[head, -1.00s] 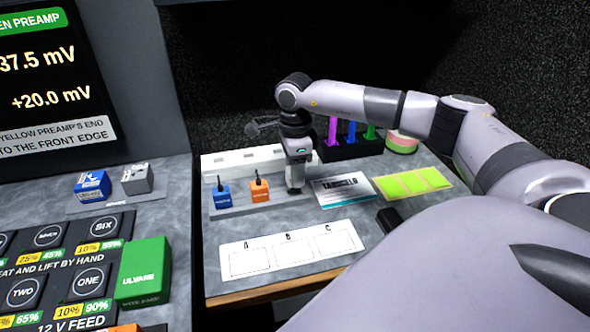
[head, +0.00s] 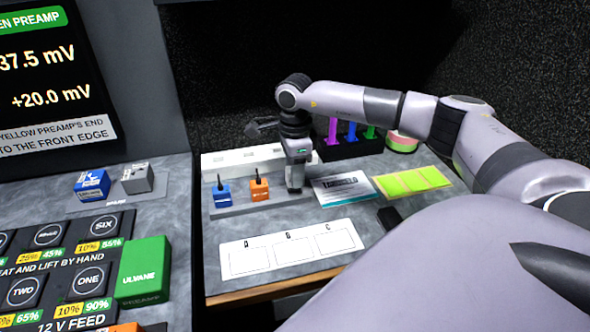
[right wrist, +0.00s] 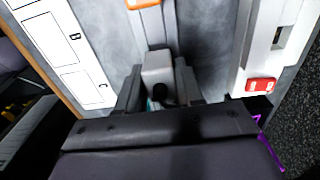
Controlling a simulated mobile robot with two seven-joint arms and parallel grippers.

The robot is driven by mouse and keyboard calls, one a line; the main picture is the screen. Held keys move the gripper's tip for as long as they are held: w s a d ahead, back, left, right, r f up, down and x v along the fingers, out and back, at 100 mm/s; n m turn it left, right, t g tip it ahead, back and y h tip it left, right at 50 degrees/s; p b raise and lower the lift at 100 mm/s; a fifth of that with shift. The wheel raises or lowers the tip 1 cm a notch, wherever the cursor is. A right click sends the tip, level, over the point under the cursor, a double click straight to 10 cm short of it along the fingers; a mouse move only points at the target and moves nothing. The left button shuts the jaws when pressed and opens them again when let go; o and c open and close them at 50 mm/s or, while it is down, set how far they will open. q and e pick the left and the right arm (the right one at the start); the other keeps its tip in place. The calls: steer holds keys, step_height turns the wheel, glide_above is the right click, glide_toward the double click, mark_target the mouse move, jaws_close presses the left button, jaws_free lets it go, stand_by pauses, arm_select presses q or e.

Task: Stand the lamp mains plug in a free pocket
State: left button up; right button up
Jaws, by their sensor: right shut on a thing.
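My right gripper (head: 295,190) points down at the right part of a low grey rack (head: 225,208). In the right wrist view it is shut on a pale grey plug (right wrist: 158,68) with a dark round spot on its top. The plug is mostly hidden in the head view; I cannot tell whether it touches the rack. A blue plug (head: 221,198) and an orange plug (head: 259,193) stand upright in the rack to the left, short dark leads up. The orange plug's edge shows in the right wrist view (right wrist: 142,4). My left gripper is not in view.
A white socket strip (head: 230,162) lies behind the rack; its red switch (right wrist: 262,85) shows in the wrist view. A white card with boxes A, B, C (head: 292,250) lies in front. A black holder (head: 350,147) with coloured items and yellow-green notes (head: 412,183) are to the right.

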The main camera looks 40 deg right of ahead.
steer(key=shift+f+b, duration=0.75)
steer(key=shift+f, duration=0.5)
steer(key=o, duration=1.2)
steer(key=shift+r, duration=0.1)
steer(key=shift+c, duration=0.2)
step_height(320, 180, up, 6)
steer(key=shift+f, duration=0.1)
steer(key=shift+r, duration=0.7)
